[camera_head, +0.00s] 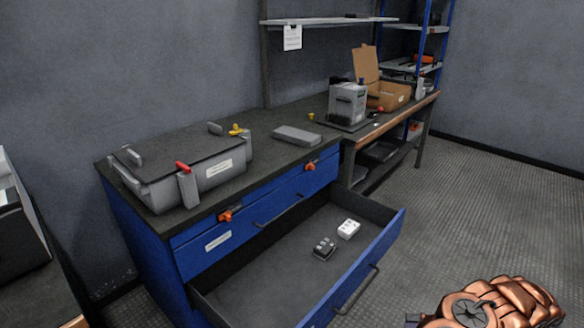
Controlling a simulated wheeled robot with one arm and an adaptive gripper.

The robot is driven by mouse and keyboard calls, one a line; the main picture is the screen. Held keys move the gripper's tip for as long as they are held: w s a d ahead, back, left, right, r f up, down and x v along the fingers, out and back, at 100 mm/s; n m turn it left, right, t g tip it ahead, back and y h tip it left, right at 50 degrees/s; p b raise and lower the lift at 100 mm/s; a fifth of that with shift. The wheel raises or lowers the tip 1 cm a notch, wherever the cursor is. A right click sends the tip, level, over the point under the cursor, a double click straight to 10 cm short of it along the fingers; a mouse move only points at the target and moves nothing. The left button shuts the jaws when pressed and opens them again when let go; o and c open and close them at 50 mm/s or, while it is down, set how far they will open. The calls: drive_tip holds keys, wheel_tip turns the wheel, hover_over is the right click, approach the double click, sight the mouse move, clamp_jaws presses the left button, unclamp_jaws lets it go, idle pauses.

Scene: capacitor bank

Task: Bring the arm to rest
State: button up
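A copper-coloured part of my arm shows at the bottom right, low over the floor and to the right of the open drawer. My gripper's fingers cannot be made out in this view. The blue workbench cabinet (150,248) stands left of centre, with its lower drawer (250,290) pulled open. Inside the drawer lie a dark block (324,248) and a white block (348,229), apart from each other. My visible arm part is apart from the drawer.
A grey case (190,165) with red and yellow latches and a flat grey box (297,136) sit on the cabinet top. A grey device (348,104) and an open cardboard box (388,95) stand farther back. The floor (480,180) at right is clear.

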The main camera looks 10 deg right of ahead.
drive_tip(key=w+a+r+n+g, duration=0.3)
drive_tip(key=a+r+n+g, duration=0.1)
drive_tip(key=a+r+n, duration=0.5)
drive_tip(key=w+a+r+n+g, duration=0.3)
drive_tip(key=a+r+n+g, duration=0.3)
drive_tip(key=a+r, duration=0.5)
drive_tip(key=s+a+r+n+g+h, duration=0.2)
drive_tip(key=s+a+r+n+h, duration=0.2)
drive_tip(key=s+a+r+n, duration=0.45)
drive_tip(key=s+n+t+h, duration=0.2)
drive_tip(key=s+n+h, duration=0.8)
drive_tip(key=s+n, duration=0.8)
wheel_tip(320, 180, up, 22)
drive_tip(key=s+t+p, duration=0.1)
drive_tip(key=p, duration=1.9)
drive_tip(key=shift+s+d+f+m, duration=0.15)
drive_tip(key=shift+s+m, duration=0.1)
drive_tip(key=shift+m, duration=0.2)
